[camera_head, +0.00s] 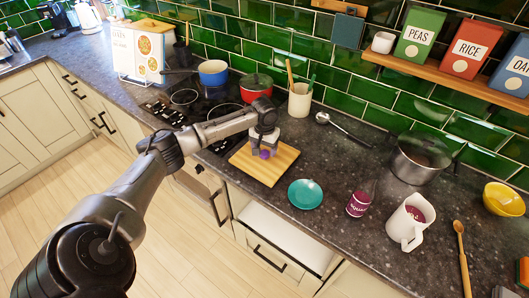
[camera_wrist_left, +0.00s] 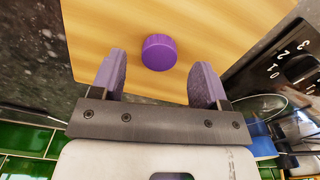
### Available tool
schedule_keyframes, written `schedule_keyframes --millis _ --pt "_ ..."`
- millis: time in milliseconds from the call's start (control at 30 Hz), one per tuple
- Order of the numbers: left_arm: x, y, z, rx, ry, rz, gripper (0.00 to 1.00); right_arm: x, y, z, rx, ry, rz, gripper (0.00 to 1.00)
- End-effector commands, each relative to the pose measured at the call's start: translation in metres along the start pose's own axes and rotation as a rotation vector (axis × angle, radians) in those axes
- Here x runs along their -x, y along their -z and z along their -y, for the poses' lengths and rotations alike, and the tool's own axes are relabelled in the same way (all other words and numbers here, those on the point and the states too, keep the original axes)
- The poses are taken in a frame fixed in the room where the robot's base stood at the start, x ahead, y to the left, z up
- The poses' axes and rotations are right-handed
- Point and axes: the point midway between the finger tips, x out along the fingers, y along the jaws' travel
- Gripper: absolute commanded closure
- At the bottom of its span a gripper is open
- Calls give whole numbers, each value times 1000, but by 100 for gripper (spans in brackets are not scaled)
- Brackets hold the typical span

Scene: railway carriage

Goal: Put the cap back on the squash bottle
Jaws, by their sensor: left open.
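The purple cap (camera_head: 265,154) lies on the wooden board (camera_head: 281,170). In the left wrist view the cap (camera_wrist_left: 159,54) shows against the pale wood, just beyond and between the fingertips. My left gripper (camera_head: 263,147) is over the board at the cap, partly hiding it in the head view. In the left wrist view its purple-grey fingers (camera_wrist_left: 160,76) are apart with nothing between them. The squash bottle (camera_head: 358,205), dark magenta with white lettering, is on the worktop to the right of the board. Its mouth is too small to make out. My right gripper is not in view.
A teal dish (camera_head: 305,194) lies between board and bottle. A white jug (camera_head: 409,222) with purple liquid stands right of the bottle. A steel pot (camera_head: 417,160) is behind it. The hob, a red pot (camera_head: 256,88) and a utensil crock (camera_head: 299,101) are behind the board.

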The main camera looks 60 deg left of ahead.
Motion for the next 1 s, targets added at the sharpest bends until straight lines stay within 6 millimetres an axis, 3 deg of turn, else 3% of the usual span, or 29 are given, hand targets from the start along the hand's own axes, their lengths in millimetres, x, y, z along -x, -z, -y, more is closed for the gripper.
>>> schedule_keyframes --millis 200,600,1000 --pt "-19 0 0 1 0 1 32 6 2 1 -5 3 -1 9" --pt "-22 0 0 0 0 -1 32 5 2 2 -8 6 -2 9" --pt "-22 0 0 0 0 0 69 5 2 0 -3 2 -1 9"
